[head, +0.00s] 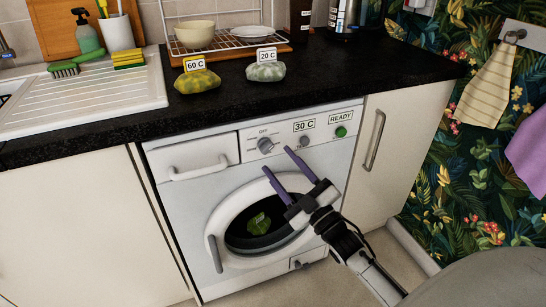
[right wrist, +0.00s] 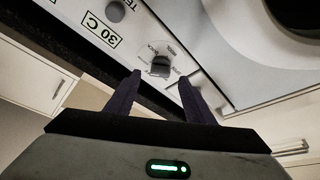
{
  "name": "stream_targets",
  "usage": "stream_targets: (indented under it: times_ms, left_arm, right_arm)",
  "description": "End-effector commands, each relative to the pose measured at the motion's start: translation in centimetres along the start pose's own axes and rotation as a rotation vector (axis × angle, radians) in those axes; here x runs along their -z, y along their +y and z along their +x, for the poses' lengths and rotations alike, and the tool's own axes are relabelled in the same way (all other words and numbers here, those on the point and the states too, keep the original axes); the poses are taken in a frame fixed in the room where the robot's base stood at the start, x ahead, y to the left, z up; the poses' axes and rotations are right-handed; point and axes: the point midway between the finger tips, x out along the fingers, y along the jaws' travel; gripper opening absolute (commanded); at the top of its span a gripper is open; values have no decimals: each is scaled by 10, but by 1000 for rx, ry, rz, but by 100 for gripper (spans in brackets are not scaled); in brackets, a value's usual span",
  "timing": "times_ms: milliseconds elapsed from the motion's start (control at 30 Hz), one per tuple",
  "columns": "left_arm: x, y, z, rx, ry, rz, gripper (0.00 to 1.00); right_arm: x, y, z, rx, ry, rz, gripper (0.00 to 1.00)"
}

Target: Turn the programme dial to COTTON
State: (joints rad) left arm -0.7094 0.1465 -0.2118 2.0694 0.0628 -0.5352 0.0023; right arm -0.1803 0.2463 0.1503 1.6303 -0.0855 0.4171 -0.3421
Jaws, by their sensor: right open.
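The programme dial (head: 265,145) is a round grey knob on the white washing machine's (head: 190,203) front panel, with OFF printed above it. In the right wrist view the dial (right wrist: 160,67) sits between and just beyond my fingertips, with small print around it that I cannot read clearly. My right gripper (head: 278,160) is open, its purple fingers pointing up at the panel, just below and right of the dial. In the right wrist view the gripper (right wrist: 160,75) holds nothing. My left gripper is not in view.
A smaller temperature knob (head: 304,142) sits right of the dial, below a 30 C label (head: 304,126). A green button (head: 341,132) is beside READY. The round door (head: 214,253) with a green item behind its glass is below. The dark worktop (head: 330,76) overhangs the panel.

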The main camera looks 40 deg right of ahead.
Motion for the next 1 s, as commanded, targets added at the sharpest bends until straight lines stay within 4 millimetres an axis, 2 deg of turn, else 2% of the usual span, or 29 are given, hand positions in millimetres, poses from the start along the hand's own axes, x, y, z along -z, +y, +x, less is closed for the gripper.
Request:
stream_targets:
  times_ms: [100, 233, 600, 867, 1000]
  left_arm:
    - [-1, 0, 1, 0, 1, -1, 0]
    - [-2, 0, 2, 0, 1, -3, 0]
    - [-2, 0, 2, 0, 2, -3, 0]
    - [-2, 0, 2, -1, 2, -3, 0]
    - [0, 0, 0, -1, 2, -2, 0]
  right_arm:
    - [0, 0, 20, 0, 2, 1, 48]
    - [0, 0, 33, 0, 0, 1, 48]
    - [0, -1, 40, 2, -2, 2, 48]
    - [0, -1, 39, 2, -2, 2, 7]
    - [0, -1, 40, -13, -3, 36, 7]
